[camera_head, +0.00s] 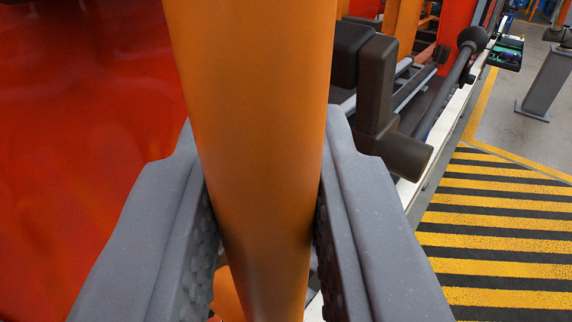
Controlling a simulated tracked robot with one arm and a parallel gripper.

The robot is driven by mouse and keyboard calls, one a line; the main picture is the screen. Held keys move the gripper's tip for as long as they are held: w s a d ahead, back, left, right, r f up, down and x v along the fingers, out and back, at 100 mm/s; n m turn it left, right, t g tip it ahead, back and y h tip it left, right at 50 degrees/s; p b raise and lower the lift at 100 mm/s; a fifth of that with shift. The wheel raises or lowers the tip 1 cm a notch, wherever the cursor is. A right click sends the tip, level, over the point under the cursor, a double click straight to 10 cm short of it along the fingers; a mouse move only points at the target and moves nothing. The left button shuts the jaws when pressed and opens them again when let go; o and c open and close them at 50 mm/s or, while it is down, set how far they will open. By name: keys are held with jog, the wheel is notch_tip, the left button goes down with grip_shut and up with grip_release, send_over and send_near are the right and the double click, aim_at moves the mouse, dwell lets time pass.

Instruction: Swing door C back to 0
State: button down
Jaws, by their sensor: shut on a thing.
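An orange round bar (255,110) runs from the top to the bottom of the view, close to the camera. My gripper (265,240) has its two grey fingers on either side of the bar, with ridged pads pressed against it. A large glossy red panel (80,120) fills the left side behind the left finger. It may be the door; no letter or angle mark shows, so I cannot tell whether it is door C. The ends of the bar are out of view.
A dark block-shaped handle (376,95) stands close to the right of the bar. A rod with a round black knob (472,40) lies beyond it. A yellow-and-black striped floor area (500,235) is clear at right. A grey post (548,82) stands further back.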

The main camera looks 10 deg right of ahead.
jog(key=shift+a+r, duration=0.2)
jog(key=shift+a, duration=0.25)
jog(key=c, duration=1.3)
grip_release()
jog(key=shift+w+a, duration=0.1)
jog(key=shift+a, duration=0.1)
jog(key=shift+c, duration=0.2)
jog(key=shift+s+f+b, duration=0.2)
jog(key=shift+s+b, duration=0.85)
jog(key=shift+s, duration=1.2)
jog(key=s+b, duration=0.2)
jog(key=s, duration=0.7)
jog(key=shift+s+a, duration=0.1)
